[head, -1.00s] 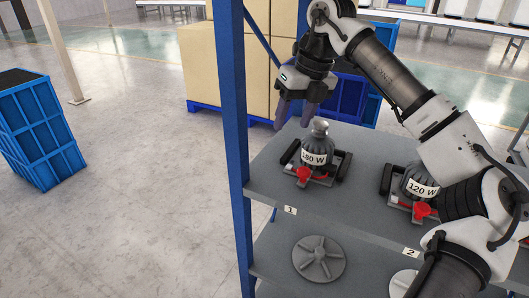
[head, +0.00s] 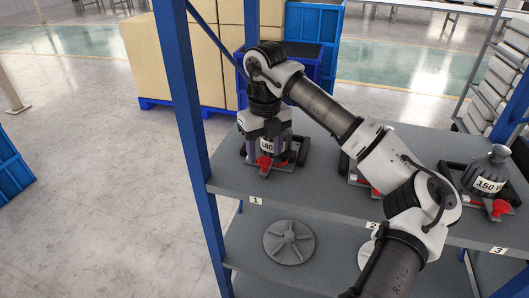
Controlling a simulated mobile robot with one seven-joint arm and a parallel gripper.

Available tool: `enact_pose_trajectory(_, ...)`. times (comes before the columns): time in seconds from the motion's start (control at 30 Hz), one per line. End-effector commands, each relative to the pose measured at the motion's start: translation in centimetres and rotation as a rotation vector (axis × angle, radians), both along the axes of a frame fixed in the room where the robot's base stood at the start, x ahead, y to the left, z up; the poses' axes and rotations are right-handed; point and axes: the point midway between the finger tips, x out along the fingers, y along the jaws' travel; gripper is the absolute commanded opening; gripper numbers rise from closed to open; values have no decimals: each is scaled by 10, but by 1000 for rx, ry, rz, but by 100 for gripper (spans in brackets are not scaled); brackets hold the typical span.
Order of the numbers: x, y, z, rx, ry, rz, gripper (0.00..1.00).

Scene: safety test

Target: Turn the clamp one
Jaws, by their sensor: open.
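The unit marked 180 W (head: 267,146) stands on the grey shelf (head: 230,181) above the label 1 (head: 256,201). It sits in a dark clamp base (head: 291,160) with a red clamp knob (head: 265,162) at its front. My gripper (head: 264,148) points down over this unit, its fingers on either side of it. The gripper is open; whether the fingers touch the unit I cannot tell. The top of the unit is hidden by the gripper.
A second clamp (head: 357,180) above label 2 is mostly hidden by my arm. A 150 W unit (head: 489,177) with a red knob stands at label 3. A blue post (head: 187,110) rises at the shelf's left corner. A grey finned disc (head: 289,242) lies on the lower shelf.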

Motion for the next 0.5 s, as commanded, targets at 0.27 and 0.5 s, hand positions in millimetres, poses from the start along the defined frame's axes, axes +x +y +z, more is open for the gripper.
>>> enact_pose_trajectory(0.27, 0, 1, -19, 2, 0, 1, 52)
enact_pose_trajectory(0.5, 0, 1, -19, 1, 0, 1, 51)
